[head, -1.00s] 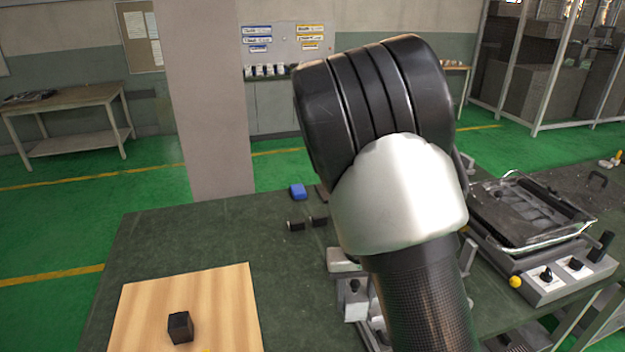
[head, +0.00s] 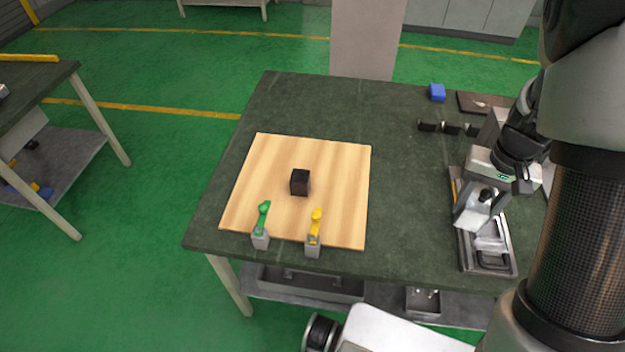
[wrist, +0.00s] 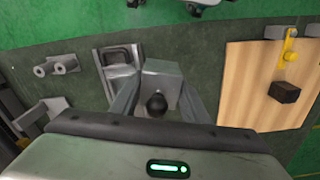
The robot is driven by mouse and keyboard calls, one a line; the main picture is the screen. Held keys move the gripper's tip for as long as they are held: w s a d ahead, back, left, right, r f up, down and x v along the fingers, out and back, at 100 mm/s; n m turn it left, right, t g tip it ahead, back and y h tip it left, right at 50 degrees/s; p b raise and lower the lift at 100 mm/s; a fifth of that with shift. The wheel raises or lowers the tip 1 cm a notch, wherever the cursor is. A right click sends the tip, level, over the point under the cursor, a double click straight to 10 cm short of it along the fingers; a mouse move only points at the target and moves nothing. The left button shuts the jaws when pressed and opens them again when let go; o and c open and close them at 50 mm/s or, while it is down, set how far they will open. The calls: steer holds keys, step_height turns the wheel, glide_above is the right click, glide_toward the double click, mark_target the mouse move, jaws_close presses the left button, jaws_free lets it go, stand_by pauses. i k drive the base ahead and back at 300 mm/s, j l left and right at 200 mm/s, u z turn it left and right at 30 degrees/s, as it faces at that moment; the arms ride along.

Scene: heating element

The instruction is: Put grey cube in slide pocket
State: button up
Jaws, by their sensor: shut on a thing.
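My gripper (head: 481,207) is at the right of the table in the head view, its fingers pointing down over the metal slide fixture (head: 498,267). The fingers also show in the wrist view (wrist: 160,97), closed about a plain grey block, the grey cube (wrist: 163,71). A round black knob shows between the fingers, in front of the block; I cannot tell what it is fixed to. The slide fixture shows beyond the block in the wrist view (wrist: 117,56), with a recessed pocket at its end. The cube is over or beside the fixture; its underside is hidden.
A dark cube (head: 300,183) sits on the wooden board (head: 260,170). A green-levered switch (head: 262,228) and a yellow-levered switch (head: 314,236) stand at its front edge. The table between is clear.

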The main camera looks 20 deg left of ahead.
mark_target(486, 229)
steer(key=j+u, duration=0.5)
steer(key=j, duration=1.25)
